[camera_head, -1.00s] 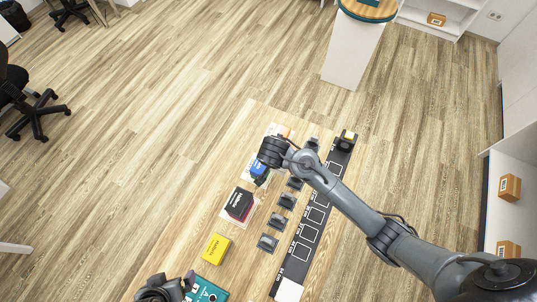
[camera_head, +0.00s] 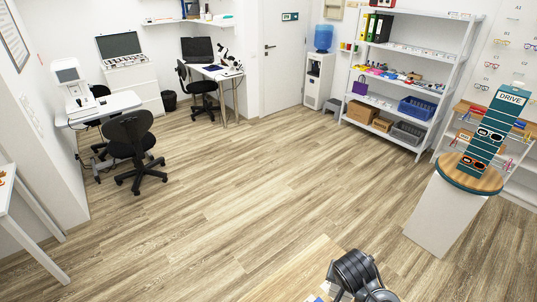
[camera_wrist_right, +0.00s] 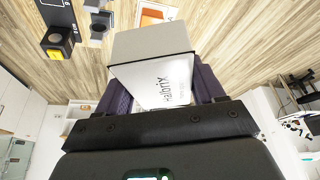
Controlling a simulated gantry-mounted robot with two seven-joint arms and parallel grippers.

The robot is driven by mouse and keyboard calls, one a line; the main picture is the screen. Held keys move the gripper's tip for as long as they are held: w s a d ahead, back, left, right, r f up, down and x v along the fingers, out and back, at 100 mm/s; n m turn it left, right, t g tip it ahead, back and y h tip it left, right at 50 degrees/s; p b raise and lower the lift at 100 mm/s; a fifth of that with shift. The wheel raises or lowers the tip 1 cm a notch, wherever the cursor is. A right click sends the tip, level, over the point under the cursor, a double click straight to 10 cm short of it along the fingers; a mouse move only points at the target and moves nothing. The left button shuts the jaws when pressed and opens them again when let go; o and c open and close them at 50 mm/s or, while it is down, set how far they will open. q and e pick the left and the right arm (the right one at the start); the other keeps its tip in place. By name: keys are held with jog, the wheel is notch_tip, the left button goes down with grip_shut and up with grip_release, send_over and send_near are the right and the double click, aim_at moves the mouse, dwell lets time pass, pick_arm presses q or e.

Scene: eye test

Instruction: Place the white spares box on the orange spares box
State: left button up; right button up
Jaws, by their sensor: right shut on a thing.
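The white spares box (camera_wrist_right: 165,80) is in the right wrist view, with a grey side and a white face with dark lettering. My right gripper (camera_wrist_right: 162,92) is shut on it, one dark finger on each side. An orange box (camera_wrist_right: 153,17), apparently the orange spares box, lies on a white patch beyond the held box, near the top edge and partly cut off. The gap between the boxes is hard to judge. In the head view only my right arm's wrist part shows at the bottom edge; its fingers are hidden. My left gripper is in neither view.
The wooden table (camera_head: 290,275) shows at the bottom of the head view. In the right wrist view, a dark block with a yellow part (camera_wrist_right: 58,42) and dark holders (camera_wrist_right: 100,22) stand left of the orange box. A round-topped display stand (camera_head: 447,215) is at the right.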

jog(key=shift+w+d+f+n+y, duration=0.15)
jog(key=shift+n+y, duration=0.25)
jog(key=shift+n, duration=0.4)
jog(key=n+y, duration=0.1)
jog(key=n, duration=0.1)
jog(key=shift+w+n, duration=0.15)
jog(key=shift+n, duration=0.25)
jog(key=s+p+v, duration=0.2)
jog(key=p+v, duration=1.6)
jog(key=p, duration=0.2)
jog(key=shift+d+n, duration=0.15)
jog(key=shift+n, duration=0.25)
jog(key=shift+s, duration=0.1)
